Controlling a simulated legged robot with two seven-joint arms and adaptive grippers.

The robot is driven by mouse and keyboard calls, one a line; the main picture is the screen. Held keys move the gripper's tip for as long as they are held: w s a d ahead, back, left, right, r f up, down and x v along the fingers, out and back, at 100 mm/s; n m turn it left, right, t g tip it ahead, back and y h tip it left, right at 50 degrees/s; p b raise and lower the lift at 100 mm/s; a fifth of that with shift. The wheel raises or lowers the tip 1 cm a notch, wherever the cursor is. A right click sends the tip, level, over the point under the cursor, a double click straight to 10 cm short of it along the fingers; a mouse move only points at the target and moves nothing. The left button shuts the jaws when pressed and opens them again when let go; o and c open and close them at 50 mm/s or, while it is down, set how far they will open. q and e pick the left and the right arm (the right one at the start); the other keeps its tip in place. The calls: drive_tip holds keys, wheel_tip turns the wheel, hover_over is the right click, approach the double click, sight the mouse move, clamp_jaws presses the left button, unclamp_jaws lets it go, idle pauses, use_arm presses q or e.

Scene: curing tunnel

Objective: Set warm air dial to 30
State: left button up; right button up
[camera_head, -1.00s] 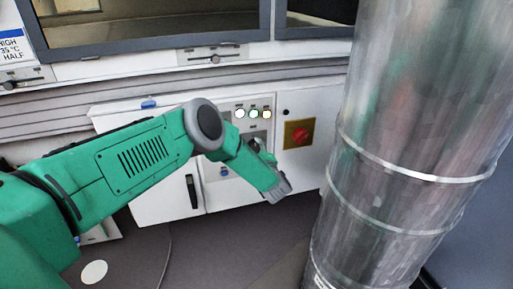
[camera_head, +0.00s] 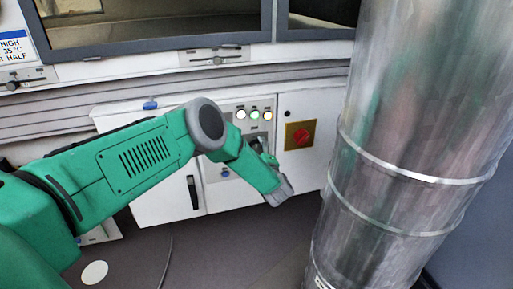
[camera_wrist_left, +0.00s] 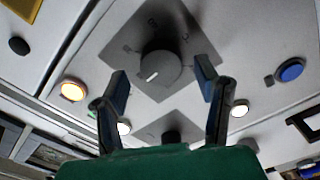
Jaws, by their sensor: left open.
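The grey round dial (camera_wrist_left: 160,68) with a white pointer mark sits on a dark square plate (camera_wrist_left: 135,45) on the panel in the left wrist view. My right gripper is not in view.
A second dark knob (camera_wrist_left: 171,136) lies near the dial. Lit lamps (camera_head: 254,114), a blue button (camera_wrist_left: 290,70) and a red switch on a yellow plate (camera_head: 300,135) are on the panel. A large metal duct (camera_head: 415,130) stands close on the right.

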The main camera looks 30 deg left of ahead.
use_arm(q)
drive_tip(key=v, duration=1.1)
drive_tip(key=shift+r, duration=0.15)
drive_tip(key=s+d+f+m+h+p, duration=0.55)
drive_tip(key=s+d+m+h, duration=0.5)
drive_tip(key=m, duration=0.25)
drive_tip(key=s+a+r+m+g+h+p, duration=0.1)
drive_tip(key=s+m+g, duration=0.3)
drive_tip(key=s, duration=1.1)
drive_tip(key=s+a+r+m+g+h+p, duration=0.2)
drive_tip(key=s+g, duration=0.5)
drive_tip(key=s, duration=0.8)
drive_tip(key=a+r+m+p, duration=0.1)
drive_tip(key=m+p, duration=0.1)
drive_tip(key=m, duration=0.1)
drive_tip(key=shift+s+a+m+p, duration=0.2)
drive_tip(key=shift+a+m+p, duration=0.05)
drive_tip(key=shift+m+p, duration=0.05)
